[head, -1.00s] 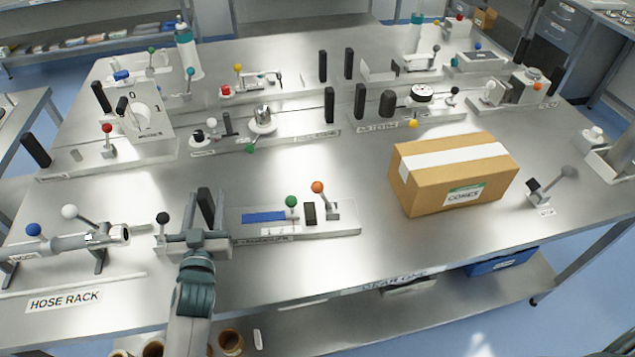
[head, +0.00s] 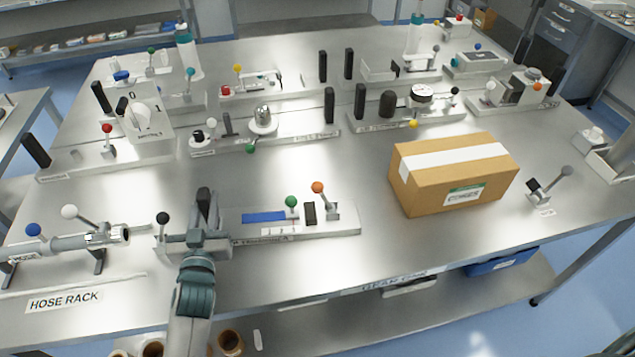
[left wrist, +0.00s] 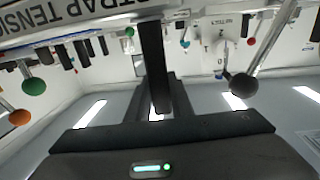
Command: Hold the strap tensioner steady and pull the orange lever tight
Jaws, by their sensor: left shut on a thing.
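The strap tensioner (head: 345,224) is a flat light plate with a blue strip, a black block, a green-ball lever (head: 291,202) and an orange-ball lever (head: 317,188). The orange lever stands up near the plate's right end. My left gripper (head: 204,212) is at the plate's left end, shut on a black upright post (head: 204,192). In the left wrist view the post (left wrist: 152,65) runs between the fingers. The orange ball (left wrist: 19,117), green ball (left wrist: 34,86) and part of the strap tensioner label (left wrist: 75,22) show at the left. My right gripper is not in view.
A black-ball lever (head: 162,218) stands just left of my left gripper, with the hose rack (head: 66,242) beyond it. A cardboard box (head: 450,180) sits right of the tensioner. Several other fixtures line the back. The table in front of the tensioner is clear.

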